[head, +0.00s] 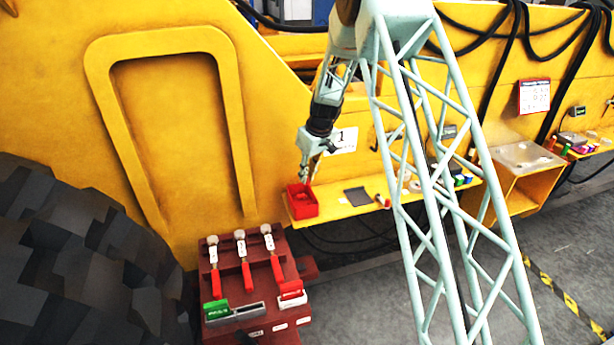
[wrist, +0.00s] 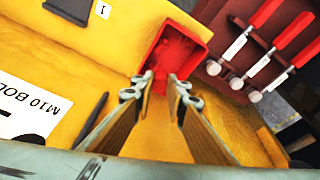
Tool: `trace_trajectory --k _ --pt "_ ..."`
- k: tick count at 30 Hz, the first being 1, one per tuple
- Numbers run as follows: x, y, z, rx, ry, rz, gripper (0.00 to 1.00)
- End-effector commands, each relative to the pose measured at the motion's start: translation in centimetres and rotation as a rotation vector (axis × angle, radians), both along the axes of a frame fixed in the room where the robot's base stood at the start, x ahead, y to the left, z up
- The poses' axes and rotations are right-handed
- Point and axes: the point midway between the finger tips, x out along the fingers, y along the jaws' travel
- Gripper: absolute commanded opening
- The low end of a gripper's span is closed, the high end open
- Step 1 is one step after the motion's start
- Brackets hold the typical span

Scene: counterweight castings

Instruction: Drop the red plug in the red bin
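The red bin (head: 303,211) is an open box at the left end of the yellow shelf. It also shows at the top middle of the wrist view (wrist: 206,36). My gripper (head: 306,178) points down just above the bin. In the wrist view my gripper (wrist: 160,88) has its two fingers clearly apart, with their tips near the bin's near edge. Red shapes show inside the bin, but I cannot make out a separate red plug there.
A dark red rack (head: 250,270) with several red-handled tools stands in front, lower left. On the shelf lie a dark flat pad (head: 358,196), a small red-ended item (head: 383,201) and several coloured pieces further right. A yellow panel rises behind.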

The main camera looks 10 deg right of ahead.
Motion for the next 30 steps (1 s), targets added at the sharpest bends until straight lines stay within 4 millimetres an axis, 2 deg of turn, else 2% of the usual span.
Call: trace_trajectory --k 8,21,30 --pt "0.0 0.0 -0.9 0.001 0.001 -0.001 0.09" --pt "-0.1 0.0 -4.3 0.0 0.002 0.0 0.09" --pt "0.0 0.0 -5.8 0.0 0.0 0.0 0.09"
